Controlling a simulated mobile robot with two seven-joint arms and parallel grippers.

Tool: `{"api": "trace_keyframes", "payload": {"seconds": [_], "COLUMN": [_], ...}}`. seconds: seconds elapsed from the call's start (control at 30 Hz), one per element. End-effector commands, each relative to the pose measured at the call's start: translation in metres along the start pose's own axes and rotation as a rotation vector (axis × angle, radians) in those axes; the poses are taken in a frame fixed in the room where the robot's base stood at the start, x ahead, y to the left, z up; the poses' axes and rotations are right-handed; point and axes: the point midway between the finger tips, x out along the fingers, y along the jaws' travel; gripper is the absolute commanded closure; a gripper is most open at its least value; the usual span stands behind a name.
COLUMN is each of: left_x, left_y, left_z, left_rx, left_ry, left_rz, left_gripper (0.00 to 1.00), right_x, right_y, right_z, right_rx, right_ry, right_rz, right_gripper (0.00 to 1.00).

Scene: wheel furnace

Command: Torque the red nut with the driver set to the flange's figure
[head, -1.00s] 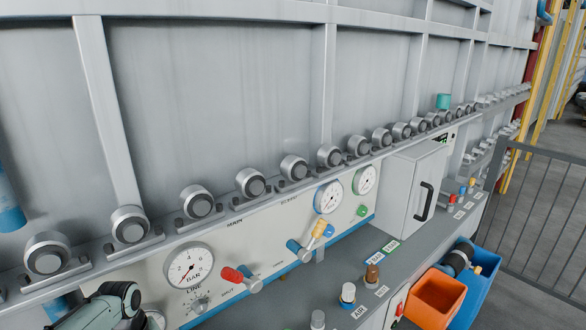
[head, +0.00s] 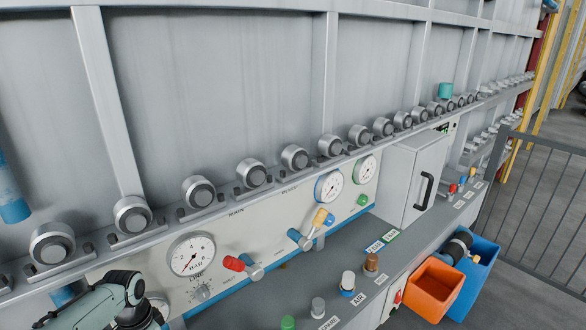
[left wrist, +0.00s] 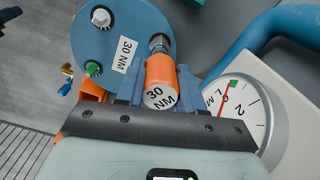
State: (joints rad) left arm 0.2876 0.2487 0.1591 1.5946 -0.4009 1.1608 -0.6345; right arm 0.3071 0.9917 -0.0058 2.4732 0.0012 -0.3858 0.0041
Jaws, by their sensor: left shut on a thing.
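In the left wrist view my left gripper (left wrist: 160,88) is shut on an orange driver (left wrist: 160,75), whose end face reads "30 NM". The driver's far end meets a metal socket or nut (left wrist: 158,42) at the edge of a round blue flange (left wrist: 135,25). A label on the flange (left wrist: 124,54) also reads "30 NM". The flange carries a green-centred nut (left wrist: 93,68) and a pale-centred nut (left wrist: 100,17). No red shows on the nut at the driver, whose face is hidden. In the head view only my left arm shows at the lower left; its fingers are hidden. My right gripper is not in view.
A dial gauge (left wrist: 236,108) and a blue pipe (left wrist: 270,35) lie close right of the driver. In the head view a panel has a red-handled valve (head: 235,264) and a line gauge (head: 192,255). An orange bin (head: 433,290) and railing (head: 540,190) stand at right.

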Motion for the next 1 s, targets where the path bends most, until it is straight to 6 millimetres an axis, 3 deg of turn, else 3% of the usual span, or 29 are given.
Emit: {"api": "trace_keyframes", "payload": {"seconds": [0.2, 0.23, 0.3, 0.33, 0.67, 0.87, 1.0], "left_x": [0.001, 0.001, 0.001, 0.001, -0.003, -0.033, -0.066], "left_y": [0.0, 0.0, 0.0, 0.0, 0.0, -0.001, -0.001], "left_z": [-0.001, -0.001, -0.001, -0.001, -0.001, -0.002, -0.002], "left_rx": [0.028, 0.028, 0.028, 0.027, 0.023, 0.024, 0.023], "left_ry": [0.003, 0.003, 0.002, 0.002, 0.003, 0.007, 0.008], "left_rz": [-0.003, -0.003, -0.003, -0.003, -0.003, -0.006, -0.008], "left_gripper": [1.0, 0.6, 0.37, 0.34, 0.34, 0.34, 0.34], "right_x": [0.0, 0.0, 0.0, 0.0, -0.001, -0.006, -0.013], "right_y": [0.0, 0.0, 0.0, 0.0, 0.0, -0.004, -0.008], "right_z": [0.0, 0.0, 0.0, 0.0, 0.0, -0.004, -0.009], "right_rx": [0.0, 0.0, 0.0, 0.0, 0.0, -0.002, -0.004], "right_ry": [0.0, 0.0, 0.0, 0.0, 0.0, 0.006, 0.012], "right_rz": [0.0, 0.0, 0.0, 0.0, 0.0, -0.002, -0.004], "right_gripper": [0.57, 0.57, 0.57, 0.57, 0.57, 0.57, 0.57]}}
